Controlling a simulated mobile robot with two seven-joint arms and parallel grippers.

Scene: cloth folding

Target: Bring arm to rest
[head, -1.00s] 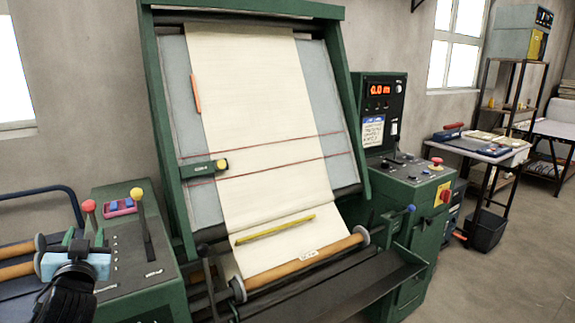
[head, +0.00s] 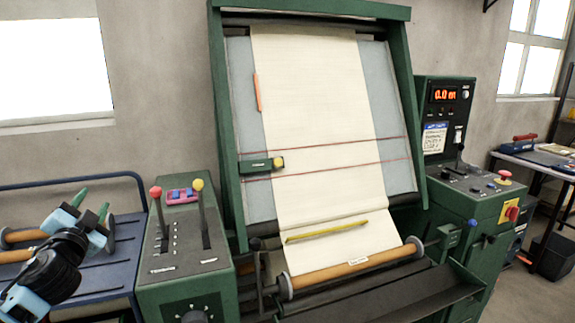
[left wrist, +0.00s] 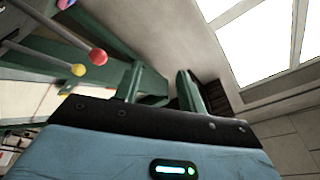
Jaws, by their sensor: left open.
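My left gripper (head: 90,203) is at the lower left of the head view, with its two green fingers spread apart and nothing between them. It is in front of the blue cart and to the left of the control box with the levers. In the left wrist view, the green fingers of my left gripper (left wrist: 158,90) stand apart and empty, pointing toward the wall and window. My right gripper is not in either view.
A green machine (head: 224,130) holds cream cloth (head: 315,120) that runs down to a roller (head: 350,265). A control box (head: 185,255) carries a red-knobbed and a yellow-knobbed lever. A blue cart (head: 110,250) with rolls stands left. A control cabinet (head: 470,205) stands right.

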